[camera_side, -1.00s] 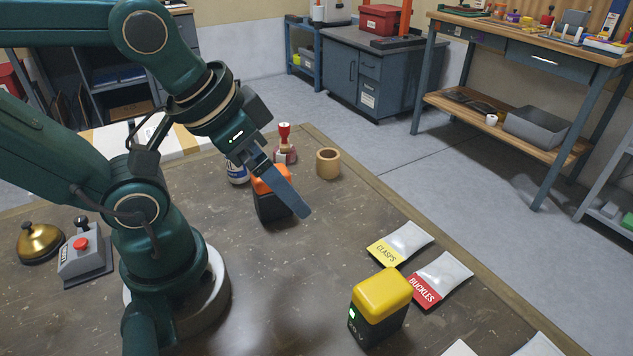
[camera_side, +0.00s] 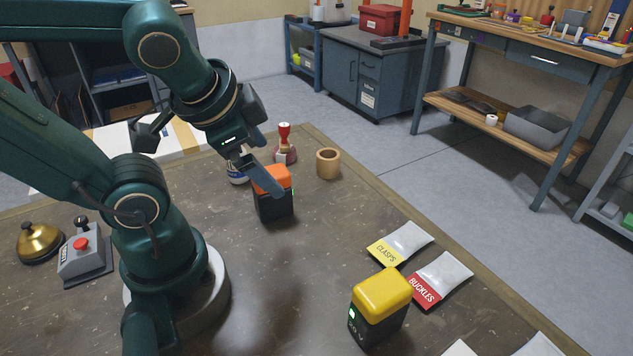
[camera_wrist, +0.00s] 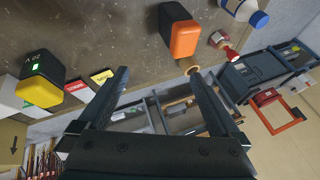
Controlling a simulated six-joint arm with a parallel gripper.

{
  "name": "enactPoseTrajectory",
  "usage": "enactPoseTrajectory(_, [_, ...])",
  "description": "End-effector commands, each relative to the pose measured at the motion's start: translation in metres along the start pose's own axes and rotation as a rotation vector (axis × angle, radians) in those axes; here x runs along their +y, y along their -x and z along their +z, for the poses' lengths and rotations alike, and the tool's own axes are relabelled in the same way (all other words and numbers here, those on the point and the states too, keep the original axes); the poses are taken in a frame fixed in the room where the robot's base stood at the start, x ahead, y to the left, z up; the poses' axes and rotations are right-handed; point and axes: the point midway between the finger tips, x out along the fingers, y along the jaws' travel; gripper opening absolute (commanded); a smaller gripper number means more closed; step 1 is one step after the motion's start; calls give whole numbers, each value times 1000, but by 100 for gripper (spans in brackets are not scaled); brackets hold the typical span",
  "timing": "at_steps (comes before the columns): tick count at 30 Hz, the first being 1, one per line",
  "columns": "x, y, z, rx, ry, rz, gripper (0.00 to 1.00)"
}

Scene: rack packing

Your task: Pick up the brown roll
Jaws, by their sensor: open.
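The brown roll (camera_side: 328,163) stands upright near the far edge of the table, with its open hole showing on top. In the wrist view a small part of the brown roll (camera_wrist: 188,65) shows beside the orange-topped battery, close to one fingertip in the picture. My gripper (camera_side: 280,190) is open and empty, to the left of the roll and in front of the orange-topped battery in the side view. Both fingers of my gripper (camera_wrist: 159,73) show apart in the wrist view. The gripper is clear of the roll.
The orange-topped battery (camera_side: 272,202) stands left of the roll. A red-handled stamp (camera_side: 284,145) and a white-and-blue bottle (camera_side: 237,174) are behind it. A yellow-topped battery (camera_side: 380,308), a clasps packet (camera_side: 401,243) and a buckles packet (camera_side: 440,281) lie nearer. The table between is clear.

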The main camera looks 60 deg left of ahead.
Motion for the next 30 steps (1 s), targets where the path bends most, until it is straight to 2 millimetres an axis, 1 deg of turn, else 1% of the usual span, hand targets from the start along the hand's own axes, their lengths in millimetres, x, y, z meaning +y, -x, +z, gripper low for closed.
enactPoseTrajectory(1, [-16,-7,3,-45,-99,-70,99])
enactPoseTrajectory(4, [-53,-19,6,-138,-321,-212,99])
enactPoseTrajectory(6, [-78,-26,3,-206,-484,-302,99])
enactPoseTrajectory(8, [-98,-31,-2,-263,-629,-374,99])
enactPoseTrajectory(9, [-110,-35,-8,-300,-730,-418,99])
enactPoseTrajectory(11, [-127,-42,-18,-353,-884,-480,99])
enactPoseTrajectory(12, [-136,-47,-26,-385,-988,-518,99])
enactPoseTrajectory(14, [-148,-55,-40,-429,-1142,-568,99])
enactPoseTrajectory(15, [-153,-62,-50,-453,-1241,-598,99])
enactPoseTrajectory(17, [-158,-73,-65,-485,-1391,-635,99])
enactPoseTrajectory(19, [-160,-89,-82,-511,-1560,-669,99])
enactPoseTrajectory(21, [-156,-107,-97,-526,-1719,-691,99])
enactPoseTrajectory(24, [-146,-134,-111,-529,-1903,-700,99])
enactPoseTrajectory(27, [-134,-156,-113,-526,-2021,-681,99])
enactPoseTrajectory(30, [-125,-172,-107,-531,-2071,-640,99])
